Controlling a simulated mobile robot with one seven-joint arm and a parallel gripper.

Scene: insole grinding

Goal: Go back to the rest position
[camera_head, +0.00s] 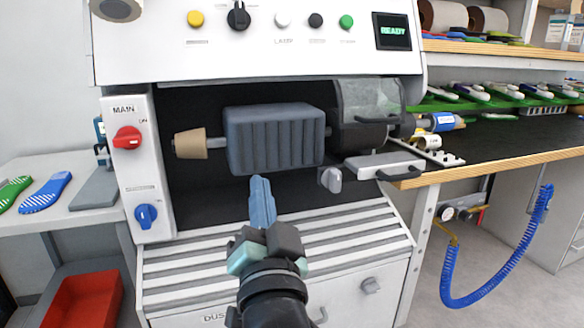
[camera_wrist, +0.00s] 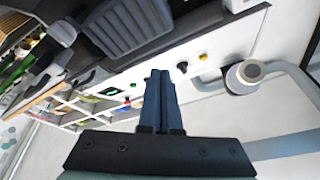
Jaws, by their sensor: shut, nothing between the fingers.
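My gripper (camera_head: 262,192) is shut and empty in front of the grinding machine, with its blue fingers pointing up just below the dark ribbed roller (camera_head: 277,138). In the wrist view the two fingers of my gripper (camera_wrist: 158,76) lie together with nothing between them. The roller (camera_wrist: 125,25) also shows at the top of the wrist view. In the head view the fingertips look close to the roller's lower edge; I cannot tell the exact gap in depth.
The machine has a red switch (camera_head: 127,138), a blue switch (camera_head: 146,216) and a READY display (camera_head: 393,32). A left table (camera_head: 75,222) holds a green insole (camera_head: 12,191) and a blue insole (camera_head: 46,192). A blue coiled hose (camera_head: 497,270) hangs at right. A red bin (camera_head: 85,300) sits low left.

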